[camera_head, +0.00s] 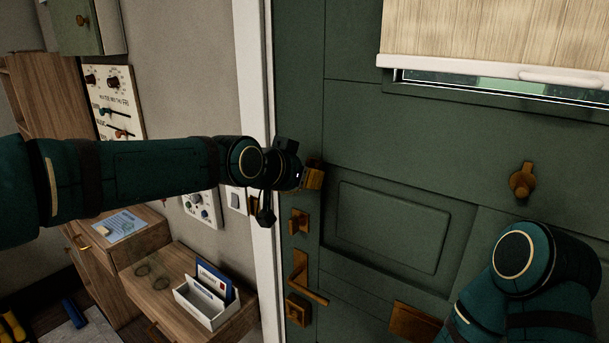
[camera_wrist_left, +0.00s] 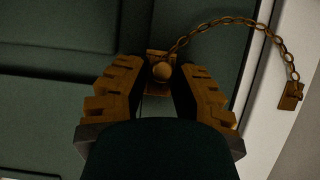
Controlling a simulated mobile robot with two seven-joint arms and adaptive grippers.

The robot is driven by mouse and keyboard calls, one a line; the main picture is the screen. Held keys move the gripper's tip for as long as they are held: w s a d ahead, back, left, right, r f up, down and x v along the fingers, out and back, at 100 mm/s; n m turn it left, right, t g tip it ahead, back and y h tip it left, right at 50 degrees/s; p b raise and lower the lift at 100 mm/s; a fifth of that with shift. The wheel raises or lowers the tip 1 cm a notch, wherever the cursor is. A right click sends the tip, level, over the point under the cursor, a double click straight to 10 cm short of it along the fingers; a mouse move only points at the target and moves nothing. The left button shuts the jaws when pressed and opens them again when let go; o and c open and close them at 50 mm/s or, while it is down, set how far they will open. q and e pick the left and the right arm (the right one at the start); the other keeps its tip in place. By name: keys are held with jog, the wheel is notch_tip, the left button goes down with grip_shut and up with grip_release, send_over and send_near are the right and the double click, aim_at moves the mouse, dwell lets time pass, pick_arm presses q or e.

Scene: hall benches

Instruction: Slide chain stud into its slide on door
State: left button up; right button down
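In the left wrist view the round brass chain stud (camera_wrist_left: 162,72) sits between the fingers of my left gripper (camera_wrist_left: 160,76), in front of a small brass plate (camera_wrist_left: 156,57) on the green door. Dark gaps show on both sides of the stud, so the fingers are open around it. The chain (camera_wrist_left: 216,23) curves from the stud to a brass anchor (camera_wrist_left: 290,96) on the white frame. I cannot tell whether the stud is in its slide. In the head view my left gripper (camera_head: 314,175) is at the door's left edge and hides the stud. My right gripper is out of view.
Below my left gripper the door (camera_head: 390,225) has a brass lock (camera_head: 299,221) and a lever handle (camera_head: 308,280). A wooden cabinet (camera_head: 160,300) with a white letter holder (camera_head: 207,304) stands left of the frame.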

pick_arm(q)
jog(key=shift+o, duration=0.6)
jog(key=shift+s+a+r, duration=0.1)
jog(key=shift+a+r, duration=0.05)
jog(key=v, duration=1.1)
jog(key=shift+s+a, duration=0.15)
jog(key=shift+s, duration=0.1)
